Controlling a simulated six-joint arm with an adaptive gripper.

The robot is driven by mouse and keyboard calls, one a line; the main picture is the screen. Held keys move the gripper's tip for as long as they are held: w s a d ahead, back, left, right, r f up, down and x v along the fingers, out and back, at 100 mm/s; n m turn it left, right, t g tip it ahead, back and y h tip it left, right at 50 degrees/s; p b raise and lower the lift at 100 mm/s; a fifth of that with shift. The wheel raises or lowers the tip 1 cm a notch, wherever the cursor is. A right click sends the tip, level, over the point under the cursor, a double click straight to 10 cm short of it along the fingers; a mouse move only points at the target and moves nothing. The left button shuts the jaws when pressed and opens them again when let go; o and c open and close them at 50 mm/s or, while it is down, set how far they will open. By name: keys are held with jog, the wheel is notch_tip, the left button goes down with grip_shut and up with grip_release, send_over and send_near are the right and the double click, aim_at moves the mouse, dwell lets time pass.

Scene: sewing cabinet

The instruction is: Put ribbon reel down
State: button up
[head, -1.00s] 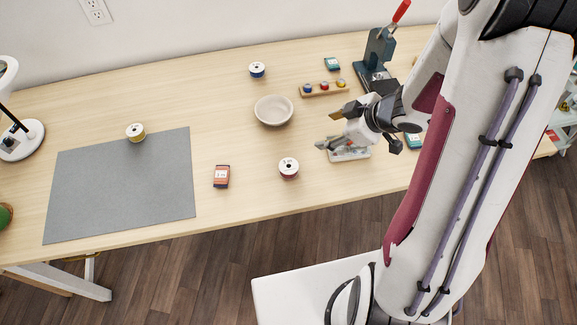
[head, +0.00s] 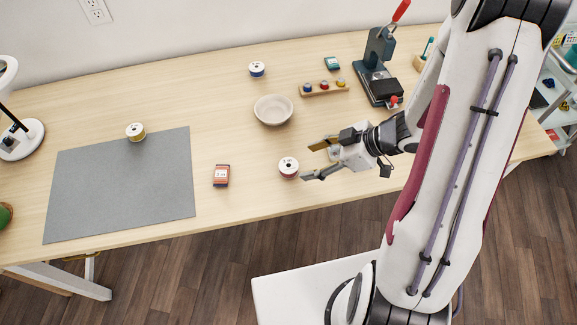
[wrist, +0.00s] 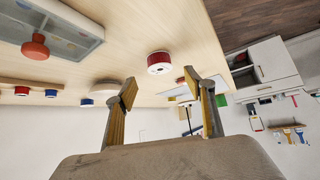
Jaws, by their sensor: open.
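A ribbon reel with a white top and dark red side (head: 289,168) stands upright on the table, just left of my gripper (head: 314,160). My gripper is open, with its two fingers apart and nothing between them. In the wrist view the red reel (wrist: 160,64) shows beyond the fingertips of my gripper (wrist: 163,88), apart from them. A blue ribbon reel (head: 257,70) stands at the back of the table. A yellow ribbon reel (head: 135,133) stands at the grey mat's (head: 120,190) back edge.
A pale bowl (head: 274,110) stands behind the red reel. A red box (head: 221,175) lies to its left. A rack with coloured spools (head: 310,91) and a dark press (head: 379,62) stand at the back right. My arm partly hides a clear-lidded box (wrist: 60,28). Most of the mat is clear.

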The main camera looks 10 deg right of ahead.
aim_at(292, 167)
jog(key=shift+x, duration=1.15)
jog(key=shift+a, duration=0.1)
jog(key=shift+x, duration=2.55)
jog(key=shift+r, duration=0.1)
jog(key=c, duration=1.1)
jog(key=shift+w+r, duration=0.1)
jog(key=shift+r, duration=0.1)
jog(key=shift+r, duration=4.8)
